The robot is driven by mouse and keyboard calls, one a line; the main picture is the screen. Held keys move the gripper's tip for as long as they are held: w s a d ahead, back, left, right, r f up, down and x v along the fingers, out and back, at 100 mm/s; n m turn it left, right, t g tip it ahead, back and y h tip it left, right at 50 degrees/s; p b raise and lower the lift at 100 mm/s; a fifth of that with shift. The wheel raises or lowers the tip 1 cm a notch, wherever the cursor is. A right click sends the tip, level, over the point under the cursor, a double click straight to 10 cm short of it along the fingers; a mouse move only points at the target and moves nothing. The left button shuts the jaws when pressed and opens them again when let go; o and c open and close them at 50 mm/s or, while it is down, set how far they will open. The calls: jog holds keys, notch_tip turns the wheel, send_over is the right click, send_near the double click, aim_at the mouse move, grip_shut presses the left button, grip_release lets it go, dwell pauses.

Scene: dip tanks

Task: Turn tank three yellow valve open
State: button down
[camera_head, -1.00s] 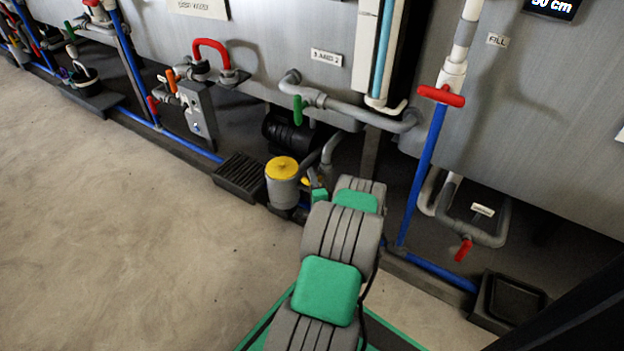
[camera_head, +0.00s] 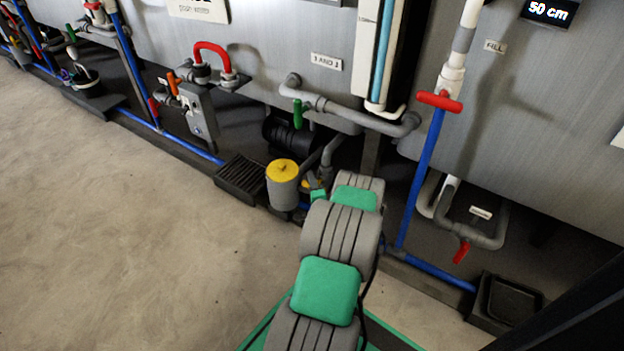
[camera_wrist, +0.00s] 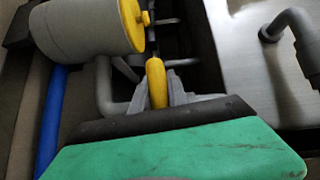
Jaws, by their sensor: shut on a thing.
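The yellow valve handle (camera_wrist: 156,82) is a rounded lever in the middle of the wrist view. My gripper (camera_wrist: 158,98) is shut on it, with a grey finger on each side. The handle's free end points up in that view; its lower part is hidden between the fingers. In the head view my arm covers most of the valve. A bit of yellow (camera_head: 312,183) shows beside the canister there, and I cannot tell if it is the same handle. The fingertips are hidden in the head view.
A grey canister (camera_head: 282,192) with a yellow lid stands close to my gripper; it also shows in the wrist view (camera_wrist: 85,30). Grey pipes (camera_head: 360,118), a green valve handle (camera_head: 297,113) and a red one (camera_head: 439,101) are nearby. The floor at left is clear.

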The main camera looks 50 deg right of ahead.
jog(key=shift+s+f+n+g+y+p, duration=0.35)
jog(key=shift+n+g+p, duration=0.35)
jog(key=shift+n+g, duration=1)
jog(key=shift+s+f+n+g+y+p, duration=0.3)
jog(key=shift+n+g+p, duration=0.55)
jog(key=shift+g, duration=1.6)
jog(key=shift+s+f+n+g+y+p, duration=0.35)
jog(key=shift+n+g+p, duration=0.15)
jog(key=shift+n+g, duration=1.3)
jog(key=shift+g, duration=0.35)
jog(key=c, duration=1.3)
grip_release()
